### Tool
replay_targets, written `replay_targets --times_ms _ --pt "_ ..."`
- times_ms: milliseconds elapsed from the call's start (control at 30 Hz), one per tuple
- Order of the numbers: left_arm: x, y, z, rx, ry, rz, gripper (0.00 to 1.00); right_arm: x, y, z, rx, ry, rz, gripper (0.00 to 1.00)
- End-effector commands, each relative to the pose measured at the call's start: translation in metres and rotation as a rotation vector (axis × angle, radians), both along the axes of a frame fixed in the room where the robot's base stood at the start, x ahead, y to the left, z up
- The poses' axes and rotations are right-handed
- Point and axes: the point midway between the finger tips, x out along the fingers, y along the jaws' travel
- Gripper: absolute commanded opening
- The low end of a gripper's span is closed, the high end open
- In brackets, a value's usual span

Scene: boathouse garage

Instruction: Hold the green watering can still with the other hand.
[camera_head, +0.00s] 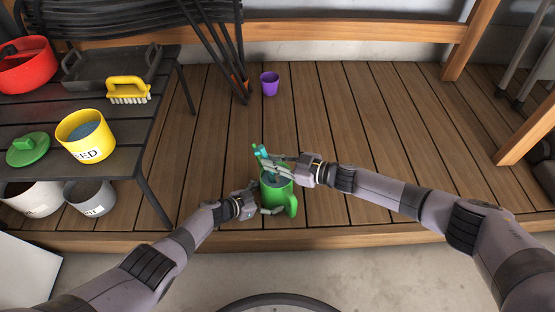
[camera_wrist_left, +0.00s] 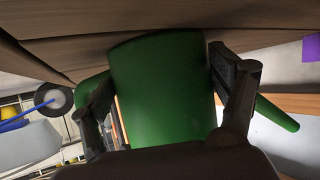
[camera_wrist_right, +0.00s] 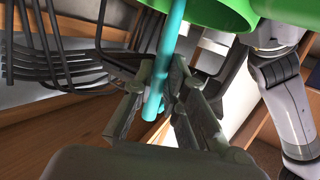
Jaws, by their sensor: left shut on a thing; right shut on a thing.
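The green watering can (camera_head: 281,199) stands upright at the front edge of the wooden deck. In the left wrist view, its green body (camera_wrist_left: 162,95) fills the space between my left fingers. My left gripper (camera_head: 261,204) is shut around it from the left, low on the body. My right gripper (camera_head: 276,166) is above the can's opening, shut on a slim teal rod. In the right wrist view the teal rod (camera_wrist_right: 153,103) passes between the fingers, close to the green rim (camera_wrist_right: 215,14). The rod's far end and the can's inside are mostly hidden.
A black table (camera_head: 130,128) at left bears a yellow seed pot (camera_head: 79,146), a green lid (camera_head: 28,150), a yellow brush (camera_head: 127,88), a dark tray (camera_head: 84,70) and a red pot (camera_head: 27,76). A purple cup (camera_head: 270,85) stands behind the can.

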Motion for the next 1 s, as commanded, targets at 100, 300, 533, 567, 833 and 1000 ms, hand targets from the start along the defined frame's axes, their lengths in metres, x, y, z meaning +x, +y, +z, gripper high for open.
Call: replay_targets --times_ms 100,300,533,567,833,1000 --pt "0.000 0.001 -0.001 0.003 0.002 0.002 0.67 -0.008 0.004 0.000 0.001 0.000 0.000 0.00" --pt "0.000 0.001 -0.001 0.003 0.001 0.002 0.67 -0.021 -0.003 -0.001 0.000 0.001 -0.001 0.00" --pt "0.000 0.001 -0.001 0.003 0.001 0.001 0.67 -0.023 -0.017 0.000 -0.001 -0.001 -0.002 0.00" --pt "0.000 0.001 -0.001 0.003 0.001 0.001 0.67 -0.023 -0.019 0.000 -0.001 -0.001 -0.002 0.00" --pt "0.000 0.001 -0.001 0.002 0.001 0.001 0.67 -0.009 -0.030 0.000 -0.001 -0.001 -0.002 0.00" --pt "0.000 0.000 -0.001 0.002 0.001 0.001 0.67 -0.009 -0.023 0.000 0.001 0.000 0.001 0.00"
